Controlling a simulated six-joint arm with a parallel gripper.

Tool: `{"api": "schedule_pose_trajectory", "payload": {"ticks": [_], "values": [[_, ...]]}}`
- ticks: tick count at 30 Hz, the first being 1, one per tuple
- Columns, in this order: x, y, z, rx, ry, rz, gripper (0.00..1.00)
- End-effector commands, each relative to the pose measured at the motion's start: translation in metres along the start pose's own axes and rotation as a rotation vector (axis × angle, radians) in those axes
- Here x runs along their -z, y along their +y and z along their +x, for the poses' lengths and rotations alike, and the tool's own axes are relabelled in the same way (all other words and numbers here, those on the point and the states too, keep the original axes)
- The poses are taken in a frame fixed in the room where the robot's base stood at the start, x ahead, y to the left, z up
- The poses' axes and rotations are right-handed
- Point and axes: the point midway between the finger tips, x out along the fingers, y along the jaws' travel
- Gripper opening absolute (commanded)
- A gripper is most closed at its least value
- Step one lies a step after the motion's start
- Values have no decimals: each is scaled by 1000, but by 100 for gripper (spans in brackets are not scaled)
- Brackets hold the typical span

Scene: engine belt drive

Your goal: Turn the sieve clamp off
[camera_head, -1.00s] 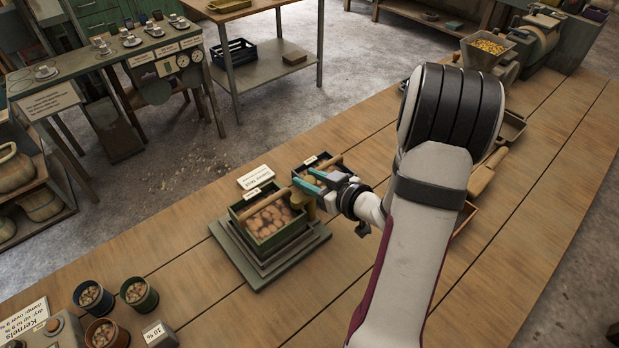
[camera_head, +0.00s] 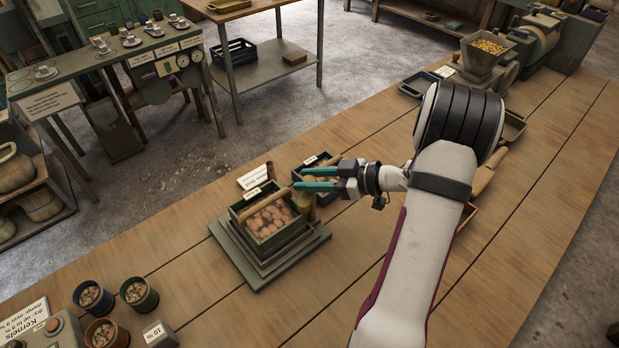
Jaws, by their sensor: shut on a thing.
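My gripper (camera_head: 303,179), with teal fingers, reaches in from the right over the back right corner of a green box (camera_head: 270,234). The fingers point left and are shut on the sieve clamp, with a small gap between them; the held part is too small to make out. A tan wooden post (camera_head: 307,207) stands just below the fingers at the box's right side. A dark brown upright peg (camera_head: 269,169) shows left of the fingertips. Round brown pieces lie in the box.
The green box sits on a stepped grey base (camera_head: 251,277). Several pots (camera_head: 137,294) stand at the front left.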

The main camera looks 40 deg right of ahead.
Motion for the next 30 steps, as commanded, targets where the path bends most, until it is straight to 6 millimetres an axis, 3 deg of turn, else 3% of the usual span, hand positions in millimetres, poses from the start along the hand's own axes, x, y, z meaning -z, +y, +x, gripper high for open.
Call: {"api": "schedule_pose_trajectory", "payload": {"ticks": [18,30], "values": [[0,0,1,532,-2,-223,0],[0,0,1,778,-1,-325,0]]}}
